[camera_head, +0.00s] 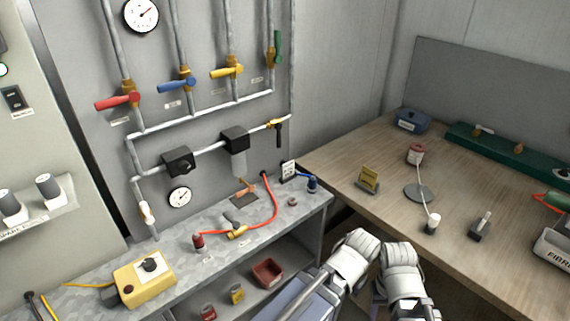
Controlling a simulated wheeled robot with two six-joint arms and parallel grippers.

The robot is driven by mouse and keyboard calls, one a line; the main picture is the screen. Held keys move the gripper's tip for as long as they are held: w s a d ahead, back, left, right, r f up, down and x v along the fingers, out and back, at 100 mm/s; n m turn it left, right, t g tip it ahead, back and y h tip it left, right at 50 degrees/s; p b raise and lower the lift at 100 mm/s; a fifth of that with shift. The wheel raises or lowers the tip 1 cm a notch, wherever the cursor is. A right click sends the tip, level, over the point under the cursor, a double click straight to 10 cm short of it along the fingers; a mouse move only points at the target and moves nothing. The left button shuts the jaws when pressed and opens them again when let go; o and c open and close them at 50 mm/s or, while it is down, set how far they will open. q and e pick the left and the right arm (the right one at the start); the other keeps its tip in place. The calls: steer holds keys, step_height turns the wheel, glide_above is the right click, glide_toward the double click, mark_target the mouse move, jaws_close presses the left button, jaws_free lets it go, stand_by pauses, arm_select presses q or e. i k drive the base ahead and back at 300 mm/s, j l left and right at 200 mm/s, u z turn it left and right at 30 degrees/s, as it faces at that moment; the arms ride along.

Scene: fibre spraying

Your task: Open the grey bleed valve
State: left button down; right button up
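Two levers could be the grey bleed valve, and their labels are too small to read. One is a dark lever (278,136) hanging down from a brass body at the right end of the wall pipe, crosswise to it. The other is a small grey lever (231,218) standing off a brass fitting (238,232) on the grey bench, by a red hose. My two white arms show at the bottom centre, short of the bench and well away from both levers. No gripper fingertips can be made out.
Above on the wall are red (110,103), blue (175,86), yellow (226,72) and green (278,46) valve handles. A yellow box (145,279) and a red-capped fitting (199,243) stand on the bench. A wooden table (330,158) with several items is at right.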

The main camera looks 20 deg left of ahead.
mark_target(236, 224)
steer(key=u, duration=1.3)
